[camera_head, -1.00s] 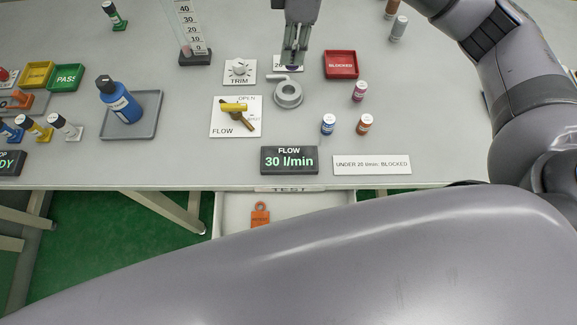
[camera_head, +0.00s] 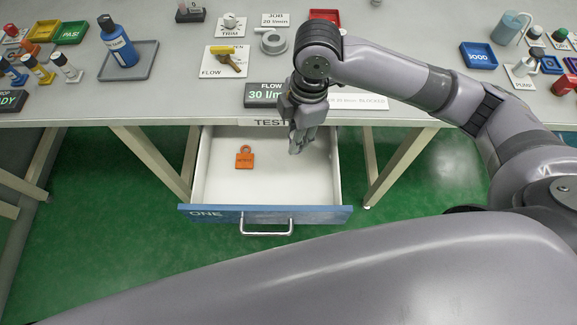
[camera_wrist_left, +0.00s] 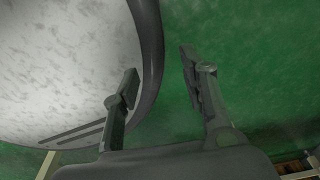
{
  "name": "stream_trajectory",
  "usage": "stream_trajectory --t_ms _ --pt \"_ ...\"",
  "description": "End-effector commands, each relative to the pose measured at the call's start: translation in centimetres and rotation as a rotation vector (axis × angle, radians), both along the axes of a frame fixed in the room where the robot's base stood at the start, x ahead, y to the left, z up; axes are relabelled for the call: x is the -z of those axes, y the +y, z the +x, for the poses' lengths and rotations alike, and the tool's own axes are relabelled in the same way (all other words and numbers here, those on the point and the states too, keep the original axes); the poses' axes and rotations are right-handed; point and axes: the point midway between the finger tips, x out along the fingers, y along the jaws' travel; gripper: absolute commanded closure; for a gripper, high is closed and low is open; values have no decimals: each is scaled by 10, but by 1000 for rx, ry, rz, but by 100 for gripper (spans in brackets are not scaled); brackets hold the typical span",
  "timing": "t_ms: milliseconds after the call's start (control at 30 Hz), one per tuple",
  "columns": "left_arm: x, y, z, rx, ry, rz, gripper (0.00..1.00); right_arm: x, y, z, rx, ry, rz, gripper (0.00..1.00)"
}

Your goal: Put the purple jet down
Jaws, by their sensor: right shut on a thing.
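My right gripper (camera_head: 296,148) points down over the right part of the open drawer (camera_head: 270,190). It is shut, and the purple jet it holds is too small and covered by the fingers to make out now. In the earlier head view a dark purple bit showed at its tips. My left gripper (camera_wrist_left: 160,72) is open and empty in the left wrist view, with green floor behind it. It is not in the head view.
An orange tag (camera_head: 244,158) lies in the drawer's left half; the white floor around it is bare. On the table above stand a grey ring holder (camera_head: 273,42), a yellow flow valve (camera_head: 227,60), the flow display (camera_head: 262,95) and a blue bottle (camera_head: 120,47).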

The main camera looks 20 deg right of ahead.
Motion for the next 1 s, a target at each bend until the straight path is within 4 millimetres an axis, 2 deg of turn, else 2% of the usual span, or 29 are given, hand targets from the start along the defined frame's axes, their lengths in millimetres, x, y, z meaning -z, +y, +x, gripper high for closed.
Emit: stream_trajectory --t_ms 33,200,400,667,900,1000 --pt "3 0 1 0 -1 0 60 17 -1 -2 1 6 -3 100" --pt "8 0 -2 0 3 1 60 63 -1 -2 2 6 -2 100" --pt "12 1 -10 0 16 2 60 103 0 -1 0 2 -1 100" --pt "14 1 -12 -1 20 3 60 122 0 -1 0 1 0 100" --pt "17 1 -12 -1 20 3 60 155 0 -1 0 1 -1 100" --pt "17 1 -12 -1 19 3 60 157 0 0 -1 -1 0 100"
